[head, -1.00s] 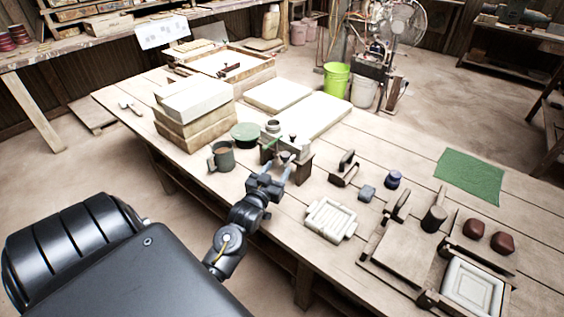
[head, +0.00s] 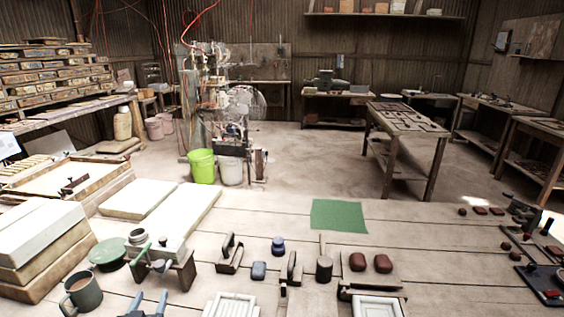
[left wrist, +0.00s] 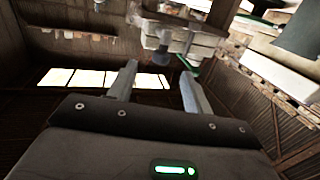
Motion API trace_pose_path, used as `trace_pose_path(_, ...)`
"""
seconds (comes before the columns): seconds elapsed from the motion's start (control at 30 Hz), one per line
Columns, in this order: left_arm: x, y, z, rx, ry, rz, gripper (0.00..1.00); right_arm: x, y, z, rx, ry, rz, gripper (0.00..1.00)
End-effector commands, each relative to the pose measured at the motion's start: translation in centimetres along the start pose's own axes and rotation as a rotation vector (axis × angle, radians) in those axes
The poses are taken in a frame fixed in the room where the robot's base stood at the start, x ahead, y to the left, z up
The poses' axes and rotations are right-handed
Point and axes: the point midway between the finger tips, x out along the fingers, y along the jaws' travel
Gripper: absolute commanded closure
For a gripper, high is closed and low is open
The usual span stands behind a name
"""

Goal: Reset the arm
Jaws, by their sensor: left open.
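My left gripper (head: 148,302) shows at the bottom edge of the head view, in front of the small stand, with its two bluish fingertips apart. In the left wrist view its fingers (left wrist: 155,88) are spread and nothing is between them. The wrist view looks tilted, with wall and bright windows behind the fingers. My right gripper is in neither view.
On the worktable stand a mug (head: 82,292), a green bowl (head: 107,253), a small stand (head: 165,265), a white tile mould (head: 232,306) and a green cloth (head: 339,215). Stacked slabs (head: 40,245) fill the left side. Bare boards lie right of the cloth.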

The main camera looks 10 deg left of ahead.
Motion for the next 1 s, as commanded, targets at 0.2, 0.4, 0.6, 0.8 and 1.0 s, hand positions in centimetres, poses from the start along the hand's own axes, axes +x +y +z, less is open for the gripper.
trace_pose_path(0.2,-5.6,4.6,5.4,0.073,-0.362,0.105,0.50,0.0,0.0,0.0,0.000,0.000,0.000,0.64)
trace_pose_path(0.4,-13.7,7.9,9.6,0.161,-0.718,0.208,0.50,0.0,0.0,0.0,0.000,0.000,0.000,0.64)
trace_pose_path(0.6,-20.3,9.3,11.3,0.228,-0.955,0.280,0.50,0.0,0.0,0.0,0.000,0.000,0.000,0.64)
trace_pose_path(0.8,-26.4,9.8,11.9,0.291,-1.151,0.341,0.50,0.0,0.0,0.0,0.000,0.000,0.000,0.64)
trace_pose_path(1.0,-26.8,10.2,15.8,0.311,-1.217,0.357,0.50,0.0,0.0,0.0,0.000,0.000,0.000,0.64)
